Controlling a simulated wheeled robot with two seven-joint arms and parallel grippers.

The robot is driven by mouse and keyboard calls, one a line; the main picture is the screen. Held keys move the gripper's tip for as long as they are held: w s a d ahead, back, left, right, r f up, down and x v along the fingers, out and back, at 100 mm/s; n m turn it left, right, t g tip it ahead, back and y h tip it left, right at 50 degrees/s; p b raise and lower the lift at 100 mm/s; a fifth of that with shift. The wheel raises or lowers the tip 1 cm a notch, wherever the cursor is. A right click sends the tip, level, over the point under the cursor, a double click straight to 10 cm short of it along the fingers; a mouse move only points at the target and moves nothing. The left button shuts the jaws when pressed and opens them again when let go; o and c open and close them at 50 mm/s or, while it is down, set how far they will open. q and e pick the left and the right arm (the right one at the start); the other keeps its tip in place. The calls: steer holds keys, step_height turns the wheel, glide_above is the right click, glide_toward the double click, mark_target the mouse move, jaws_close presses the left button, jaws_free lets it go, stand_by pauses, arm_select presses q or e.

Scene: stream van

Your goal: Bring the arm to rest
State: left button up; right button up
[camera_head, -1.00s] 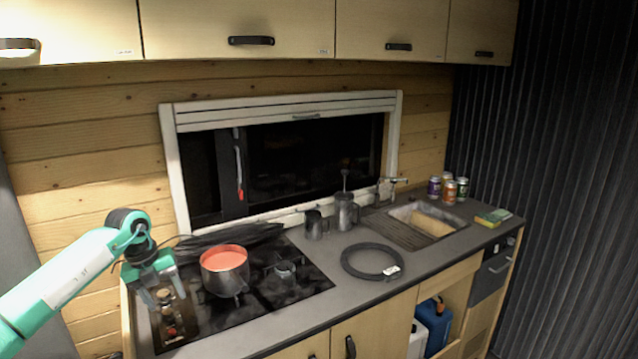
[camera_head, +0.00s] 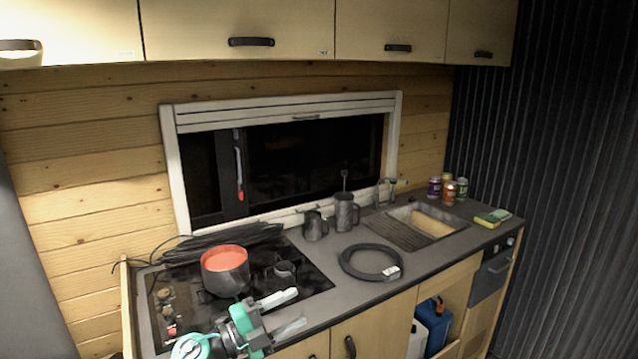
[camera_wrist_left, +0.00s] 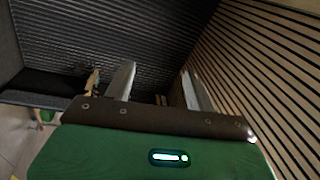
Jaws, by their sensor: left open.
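My left gripper (camera_head: 283,312) is in front of the counter's front edge at the bottom of the head view, its fingers pointing right. It is open, with nothing between the fingers. In the left wrist view, the two fingers (camera_wrist_left: 158,88) stand apart against a dark ribbed wall and a slatted surface. The left arm is folded in low at the bottom of the head view. My right gripper is not in view.
A pot with red contents (camera_head: 225,270) stands on the black hob (camera_head: 315,280), behind the gripper. A coiled dark hose (camera_head: 345,262), two dark mugs (camera_head: 315,226), a sink (camera_head: 395,232) and several cans (camera_head: 449,191) are further right. Upper cabinets (camera_head: 290,20) hang above.

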arm_select(q)
steer(key=s+a+f+n+t+y, duration=0.3)
steer(key=s+a+f+n+y, duration=0.3)
steer(key=n+y, duration=0.4)
steer(key=s+a+f+n+t+y, duration=0.35)
steer(key=a+f+n+y, duration=0.35)
steer(key=n, duration=0.6)
steer(key=s+a+f+n+g, duration=0.1)
steer(key=s+f+g, duration=0.3)
steer(key=s, duration=0.5)
steer(key=s+a+f+n+g, duration=0.1)
steer(key=s+f+g, duration=0.25)
steer(key=s, duration=0.55)
steer(key=s+a+f+n+g, duration=0.1)
steer(key=s+a+f+g, duration=0.15)
steer(key=s+g, duration=0.45)
step_height(320, 180, down, 31)
steer(key=s+d, duration=0.1)
steer(key=s+a+f, duration=0.1)
steer(key=s+f, duration=0.9)
steer(key=s+a+f, duration=0.2)
steer(key=s+f, duration=0.7)
steer(key=f, duration=0.1)
steer(key=shift+s+a+f+m+g, duration=0.25)
steer(key=shift+s+a+m+g, duration=0.05)
steer(key=shift+s, duration=0.1)
